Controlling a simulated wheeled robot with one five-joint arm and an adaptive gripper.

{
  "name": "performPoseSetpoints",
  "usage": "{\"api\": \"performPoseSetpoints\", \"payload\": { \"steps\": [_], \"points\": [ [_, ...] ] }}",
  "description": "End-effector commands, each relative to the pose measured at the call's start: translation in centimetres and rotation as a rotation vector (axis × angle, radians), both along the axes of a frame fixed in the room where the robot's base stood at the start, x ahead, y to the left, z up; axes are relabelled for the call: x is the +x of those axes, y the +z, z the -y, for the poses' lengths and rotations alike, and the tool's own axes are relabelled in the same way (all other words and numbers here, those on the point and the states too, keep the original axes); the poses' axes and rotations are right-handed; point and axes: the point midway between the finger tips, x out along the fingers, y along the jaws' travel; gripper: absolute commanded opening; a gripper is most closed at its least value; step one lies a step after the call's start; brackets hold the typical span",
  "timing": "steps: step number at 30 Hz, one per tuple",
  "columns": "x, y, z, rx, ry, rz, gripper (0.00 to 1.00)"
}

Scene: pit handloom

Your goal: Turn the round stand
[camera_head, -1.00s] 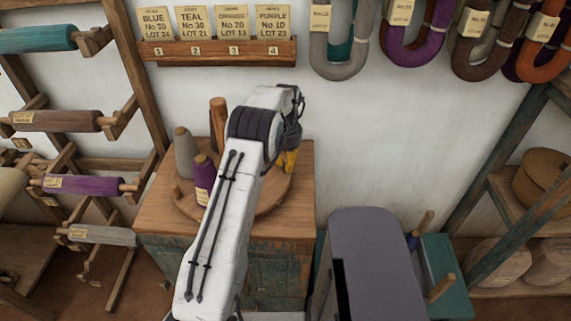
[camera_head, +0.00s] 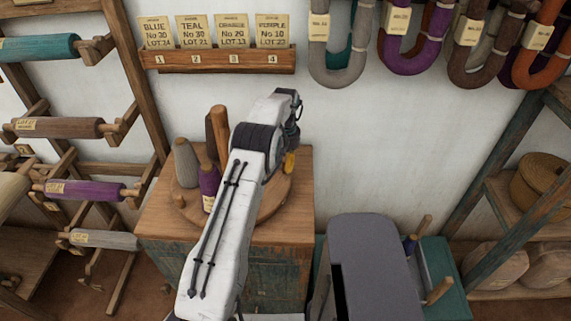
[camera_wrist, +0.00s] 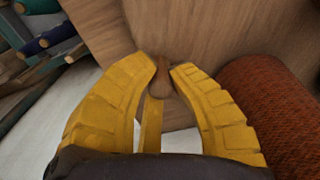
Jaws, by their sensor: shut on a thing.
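The round stand (camera_head: 270,205) is a wooden disc with a tall centre post (camera_head: 218,135), on top of a wooden cabinet. A grey cone (camera_head: 186,165) and a purple cone (camera_head: 209,183) stand on its left and front-left. My gripper (camera_head: 289,162) is at the stand's right side, mostly hidden behind my arm. In the wrist view, its yellow fingers (camera_wrist: 163,70) are shut around a small wooden peg (camera_wrist: 163,84). An orange-red cone (camera_wrist: 270,105) is close beside the right finger. My arm hides much of the stand in the head view.
A label rack (camera_head: 218,60) with numbered cards hangs on the wall behind. Wound rollers (camera_head: 84,190) sit on a rack at left. Yarn hanks (camera_head: 340,50) hang at upper right. A grey panel (camera_head: 372,265) and a teal box (camera_head: 440,265) stand right of the cabinet.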

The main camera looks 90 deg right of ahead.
Motion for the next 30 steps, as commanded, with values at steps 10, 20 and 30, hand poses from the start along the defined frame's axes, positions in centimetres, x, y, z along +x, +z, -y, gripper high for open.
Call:
{"api": "performPoseSetpoints", "payload": {
  "steps": [10,20,30],
  "points": [
    [0.0,-0.1,-0.1,0.003,0.0,0.0,0.44],
    [0.0,0.3,0.0,0.0,-0.001,0.0,0.44],
    [0.0,5.2,0.1,-0.004,-0.001,0.0,0.44]
  ]
}}
